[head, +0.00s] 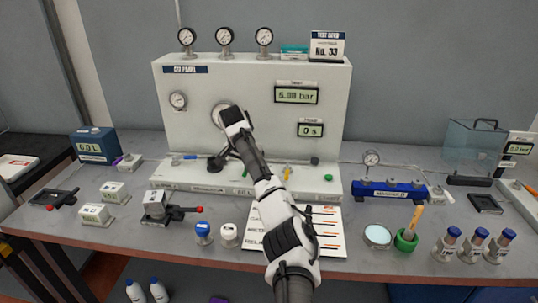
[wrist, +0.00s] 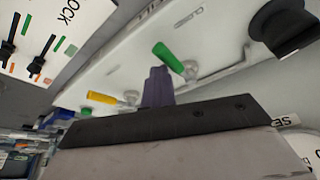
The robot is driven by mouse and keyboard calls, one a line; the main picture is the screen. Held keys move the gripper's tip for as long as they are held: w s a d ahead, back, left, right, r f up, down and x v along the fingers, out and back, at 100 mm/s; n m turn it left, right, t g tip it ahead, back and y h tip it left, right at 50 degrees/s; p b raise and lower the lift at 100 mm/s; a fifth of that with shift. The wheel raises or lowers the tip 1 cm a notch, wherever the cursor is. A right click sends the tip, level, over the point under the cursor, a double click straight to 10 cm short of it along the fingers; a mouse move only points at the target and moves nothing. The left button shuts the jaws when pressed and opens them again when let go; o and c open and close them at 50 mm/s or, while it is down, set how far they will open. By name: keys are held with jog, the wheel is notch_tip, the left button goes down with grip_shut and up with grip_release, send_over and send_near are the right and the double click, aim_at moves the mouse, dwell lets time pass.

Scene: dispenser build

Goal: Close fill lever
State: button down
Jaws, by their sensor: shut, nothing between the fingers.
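The panel's front ledge (head: 165,183) carries small coloured levers, with labels too small to tell which is fill. A green lever (wrist: 168,57) on a clear valve body sits just beyond my gripper (wrist: 157,84) in the wrist view. My gripper is shut and empty, its dark fingertips close beside this lever; I cannot tell whether they touch. A yellow lever (wrist: 102,97) lies farther left there and shows in the head view (head: 287,172). A blue lever (head: 190,157) is at the panel's left.
A black knob (wrist: 285,27) stands close to the right of the green lever in the wrist view. A green cap (head: 314,161) is at the ledge's right. The display (head: 297,95) reads about 5 bar.

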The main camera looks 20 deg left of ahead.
jog(key=shift+s+a, duration=0.1)
jog(key=shift+a, duration=0.25)
jog(key=shift+w+d+r, duration=0.1)
jog(key=shift+w+d, duration=0.1)
jog(key=shift+d, duration=0.3)
jog(key=d, duration=0.3)
jog(key=shift+w+d+r, duration=0.15)
jog(key=shift+w+r, duration=0.15)
jog(key=shift+r, duration=0.05)
jog(key=a+r+b, duration=0.3)
jog(key=r, duration=0.6)
jog(key=shift+s+a+r, duration=0.15)
jog(key=shift+s, duration=0.2)
